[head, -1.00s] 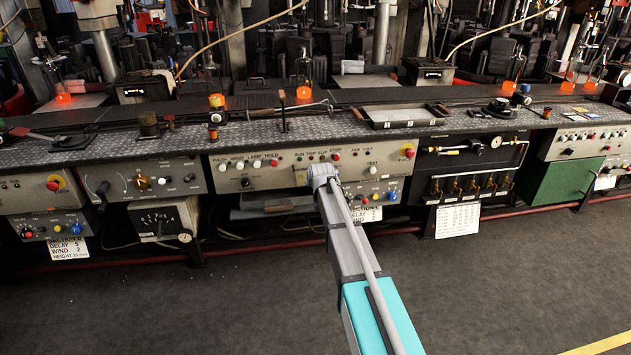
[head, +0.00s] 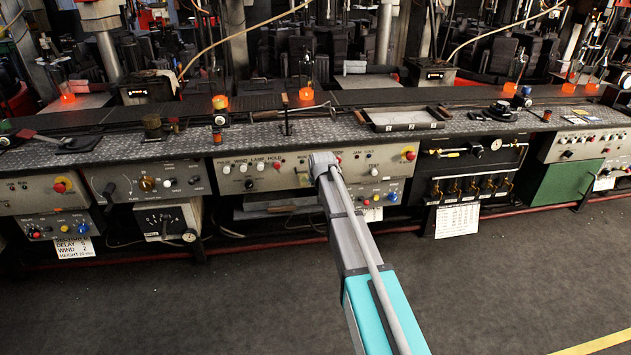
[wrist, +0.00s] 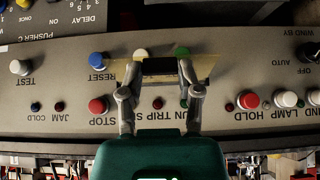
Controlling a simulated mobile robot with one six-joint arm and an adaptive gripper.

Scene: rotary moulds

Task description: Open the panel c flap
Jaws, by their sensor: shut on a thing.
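The grey control panel (wrist: 60,88) fills the wrist view, its lettering upside down. A small pale-yellow plate with a dark middle, which looks like the flap (wrist: 205,66), lies across it among the buttons. My gripper (wrist: 160,68) has its two fingers on either side of the dark middle, shut on it with a gap between the fingers. Whether the flap is tilted is hard to tell. In the head view my wrist (head: 323,160) covers the flap and my fingers at the front of the middle panel (head: 250,171).
Close around the fingers are a blue reset button (wrist: 98,60), a red stop button (wrist: 98,105) and several other buttons. Above the panel is a patterned bench top (head: 260,131) with a shallow tray (head: 400,118). The dark floor (head: 200,300) in front is clear.

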